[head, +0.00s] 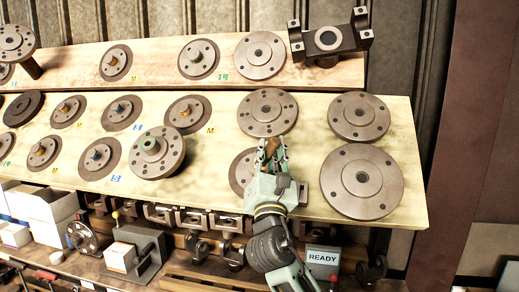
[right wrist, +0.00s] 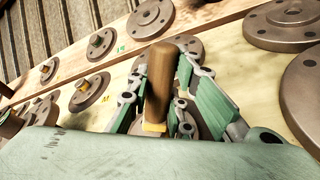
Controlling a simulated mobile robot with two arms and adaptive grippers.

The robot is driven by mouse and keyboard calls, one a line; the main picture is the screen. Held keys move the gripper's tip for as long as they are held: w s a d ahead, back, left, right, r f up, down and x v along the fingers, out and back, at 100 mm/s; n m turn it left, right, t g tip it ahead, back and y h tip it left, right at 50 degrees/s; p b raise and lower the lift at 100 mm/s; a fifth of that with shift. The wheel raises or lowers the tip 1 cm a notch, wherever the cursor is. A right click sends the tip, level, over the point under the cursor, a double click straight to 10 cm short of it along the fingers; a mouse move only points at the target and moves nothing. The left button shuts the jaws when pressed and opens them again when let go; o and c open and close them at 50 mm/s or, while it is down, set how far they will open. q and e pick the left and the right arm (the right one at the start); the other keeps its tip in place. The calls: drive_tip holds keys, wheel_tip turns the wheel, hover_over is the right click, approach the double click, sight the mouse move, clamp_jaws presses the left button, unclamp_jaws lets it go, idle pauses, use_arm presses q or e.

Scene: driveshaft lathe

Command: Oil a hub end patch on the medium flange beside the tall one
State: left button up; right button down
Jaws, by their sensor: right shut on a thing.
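My right gripper (head: 272,160) is shut on a brown cylindrical handle (right wrist: 160,85) with a yellow collar at its base. Its brown top (head: 271,147) also shows in the head view. The gripper is over the right part of the board and partly covers a flange (head: 239,172). A tall flange (head: 157,152) with a greenish hub top stands raised at the board's front. Flanges with M marks include one up and right of it (head: 187,112), one at the far left (head: 43,154) and one on the back board (head: 116,63). Oil patches cannot be made out. My left gripper is out of view.
Large bare flanges (head: 358,117) fill the board's right end (head: 412,165). A dark bracket (head: 328,38) sits at the back right. Below are a shelf of metal parts, white boxes (head: 46,212) and a READY sign (head: 323,257). Small flanges (head: 101,156) stand between the others.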

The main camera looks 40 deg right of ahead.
drive_tip(key=shift+s+d, duration=0.25)
drive_tip(key=shift+s, duration=0.1)
drive_tip(key=w+a, duration=0.2)
drive_tip(key=w, duration=0.1)
drive_tip(key=shift+w+a+f, duration=0.1)
drive_tip(key=shift+w+a, duration=0.05)
drive_tip(key=shift+a, duration=0.2)
drive_tip(key=s+a+r+p, duration=0.1)
drive_tip(key=a+r+p, duration=0.1)
drive_tip(key=r, duration=0.1)
drive_tip(key=s+a+r+p, duration=0.1)
drive_tip(key=shift+s+r, duration=0.15)
drive_tip(key=shift+s, duration=0.2)
drive_tip(key=shift+a, duration=0.1)
idle(0.4)
